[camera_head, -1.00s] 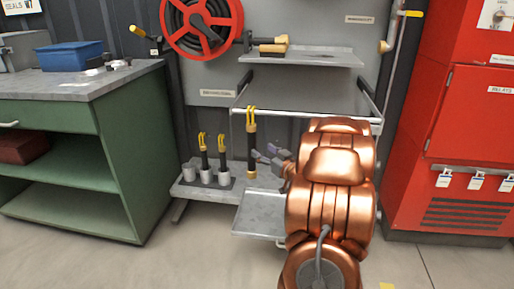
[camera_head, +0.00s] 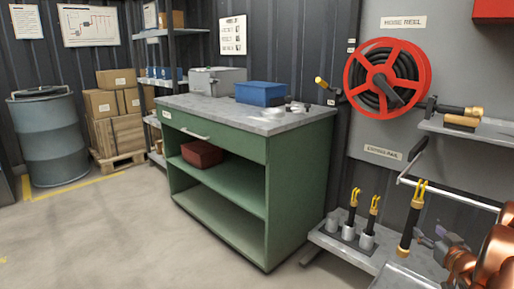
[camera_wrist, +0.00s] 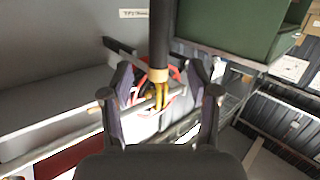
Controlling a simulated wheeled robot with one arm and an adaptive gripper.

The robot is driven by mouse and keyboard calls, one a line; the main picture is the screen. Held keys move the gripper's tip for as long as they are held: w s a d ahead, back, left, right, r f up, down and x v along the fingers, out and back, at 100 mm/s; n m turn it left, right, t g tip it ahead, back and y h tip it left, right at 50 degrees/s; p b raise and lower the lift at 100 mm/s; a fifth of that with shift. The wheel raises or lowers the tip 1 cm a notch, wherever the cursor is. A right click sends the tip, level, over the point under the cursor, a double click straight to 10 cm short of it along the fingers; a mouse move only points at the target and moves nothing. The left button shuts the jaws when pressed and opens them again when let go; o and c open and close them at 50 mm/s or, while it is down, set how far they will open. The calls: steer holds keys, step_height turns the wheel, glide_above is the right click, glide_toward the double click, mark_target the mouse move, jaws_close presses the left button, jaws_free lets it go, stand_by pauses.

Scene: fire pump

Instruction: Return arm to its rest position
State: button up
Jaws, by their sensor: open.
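My arm shows at the right edge of the head view as copper-coloured links (camera_head: 485,262). My gripper (camera_head: 428,240) is at its end, just right of a black tool with yellow prongs (camera_head: 410,228) that stands upright by the rail. In the wrist view my gripper (camera_wrist: 158,103) has its two fingers spread wide apart. The black tool (camera_wrist: 159,45) shows between and beyond the fingers, its yellow prongs pointing down in that picture. I see no finger touching it, though the depth between them is hard to judge.
A low stand (camera_head: 345,250) holds two similar black tools in grey sockets. A metal rail (camera_head: 450,192) and a shelf (camera_head: 470,132) are close to my arm. A green workbench (camera_head: 235,180) stands left of the stand. The floor (camera_head: 110,235) at the left is clear.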

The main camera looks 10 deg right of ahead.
steer(key=s+a+r+m+g+h+p, duration=0.1)
steer(key=s+a+r+g+p, duration=0.1)
steer(key=a+r+g+p, duration=0.4)
steer(key=s+a+r+g+p, duration=0.2)
steer(key=a+r+g+p, duration=0.1)
steer(key=a+r+p, duration=0.55)
steer(key=s+a+r+n+g+y+p, duration=0.1)
steer(key=s+a+r+p, duration=0.3)
steer(key=s+a, duration=0.4)
steer(key=s+a+r+n+g+y+p, duration=0.1)
steer(key=s+a+r+g+p, duration=0.3)
steer(key=s+a, duration=0.4)
steer(key=s+a+r+n+g+y+p, duration=0.1)
steer(key=s+a+r+g+y+p, duration=0.2)
steer(key=s+a, duration=0.6)
step_height(320, 180, up, 2)
steer(key=a+p, duration=0.2)
steer(key=p, duration=0.1)
steer(key=shift+r, duration=0.15)
steer(key=shift+d, duration=0.1)
